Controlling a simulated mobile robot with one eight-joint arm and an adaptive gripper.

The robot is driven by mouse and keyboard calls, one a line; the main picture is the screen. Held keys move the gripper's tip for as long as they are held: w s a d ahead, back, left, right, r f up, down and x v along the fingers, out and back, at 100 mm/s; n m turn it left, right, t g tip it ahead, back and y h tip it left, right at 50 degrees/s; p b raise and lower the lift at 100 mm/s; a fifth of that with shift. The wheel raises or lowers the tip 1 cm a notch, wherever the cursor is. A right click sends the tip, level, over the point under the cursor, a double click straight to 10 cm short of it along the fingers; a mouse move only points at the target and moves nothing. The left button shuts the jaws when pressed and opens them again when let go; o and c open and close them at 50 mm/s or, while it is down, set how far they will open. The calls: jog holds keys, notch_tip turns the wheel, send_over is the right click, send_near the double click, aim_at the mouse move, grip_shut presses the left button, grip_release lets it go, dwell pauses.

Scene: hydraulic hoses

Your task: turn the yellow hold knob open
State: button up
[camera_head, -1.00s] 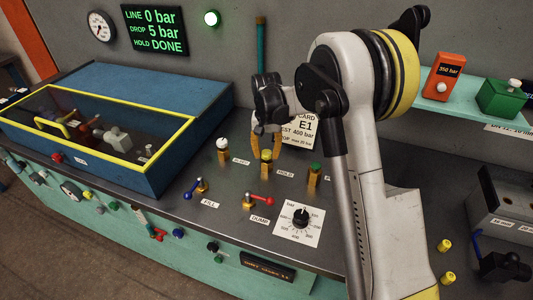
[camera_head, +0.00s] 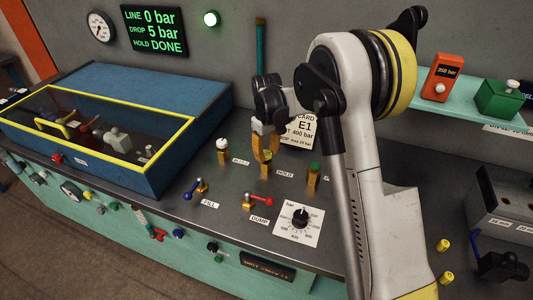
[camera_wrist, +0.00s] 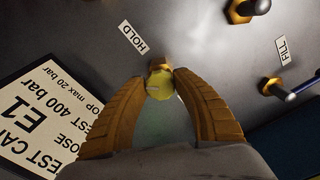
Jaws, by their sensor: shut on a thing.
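The yellow hold knob (camera_head: 267,156) tops a brass valve on the bench, left of the HOLD label (camera_head: 286,174). In the wrist view the yellow knob (camera_wrist: 159,86) sits between the two fingertips, with the HOLD label (camera_wrist: 133,38) just beyond. My gripper (camera_head: 265,148) reaches down over the knob, its orange-brown fingers on either side of it. In the wrist view my gripper (camera_wrist: 160,80) is shut on the knob. The fingers partly hide the knob in the head view. The display (camera_head: 155,30) reads LINE 0 bar, DROP 5 bar, HOLD DONE.
The blue FILL lever (camera_head: 194,188) and red DUMP lever (camera_head: 259,200) are in front. A test card (camera_head: 304,130) stands behind; a blue box (camera_head: 120,165) is at left.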

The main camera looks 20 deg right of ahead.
aim_at(267, 153)
jog(key=n, duration=0.4)
jog(key=shift+n, duration=2.2)
jog(key=o, duration=1.2)
jog(key=shift+c, duration=0.2)
jog(key=shift+w, duration=0.1)
jog(key=shift+r, duration=0.1)
notch_tip(267, 153, up, 12)
